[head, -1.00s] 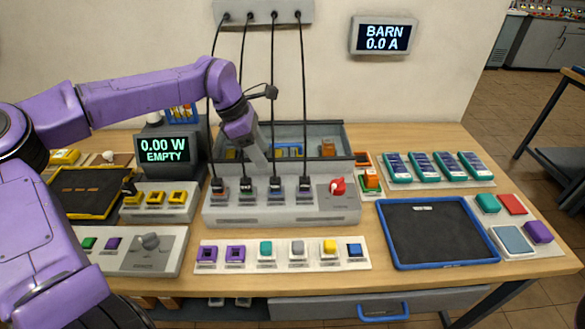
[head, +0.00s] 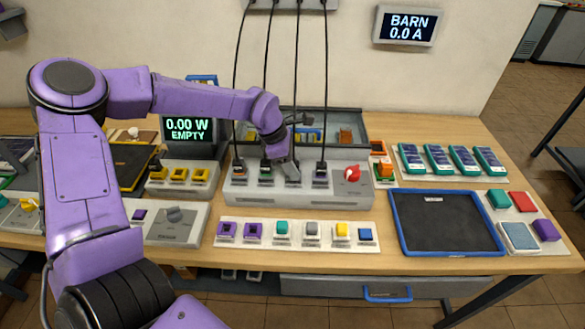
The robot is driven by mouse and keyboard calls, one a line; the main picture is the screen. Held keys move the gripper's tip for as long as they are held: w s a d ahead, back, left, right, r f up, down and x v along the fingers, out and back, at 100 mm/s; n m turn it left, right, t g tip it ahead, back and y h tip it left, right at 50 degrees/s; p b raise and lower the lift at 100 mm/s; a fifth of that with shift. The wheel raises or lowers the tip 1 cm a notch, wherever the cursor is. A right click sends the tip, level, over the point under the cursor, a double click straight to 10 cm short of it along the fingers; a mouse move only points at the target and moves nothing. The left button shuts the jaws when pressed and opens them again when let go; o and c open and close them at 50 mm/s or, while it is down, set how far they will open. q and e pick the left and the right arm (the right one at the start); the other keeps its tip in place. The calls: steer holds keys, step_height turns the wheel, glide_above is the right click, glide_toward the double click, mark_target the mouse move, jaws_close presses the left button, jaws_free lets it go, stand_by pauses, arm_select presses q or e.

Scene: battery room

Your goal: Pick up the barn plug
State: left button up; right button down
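Several dark plugs on black cables stand in a row in the grey socket strip (head: 300,198). The first plug (head: 239,168), second plug (head: 265,170) and fourth plug (head: 321,170) from the left show. The plug labels are too small to read, so I cannot tell which is the barn plug. My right gripper is out of view.
A wall display (head: 407,25) reads BARN 0.0 A. A meter (head: 188,129) reads 0.00 W EMPTY. A red knob (head: 352,173) is on the strip's right end. A blue-rimmed tray (head: 447,222) lies empty to the right. Cables hang close around my gripper.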

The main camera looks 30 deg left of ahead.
arm_select(q)
steer(key=c, duration=0.5)
steer(key=shift+w+f, duration=0.1)
steer(key=shift+w, duration=0.05)
jaws_close()
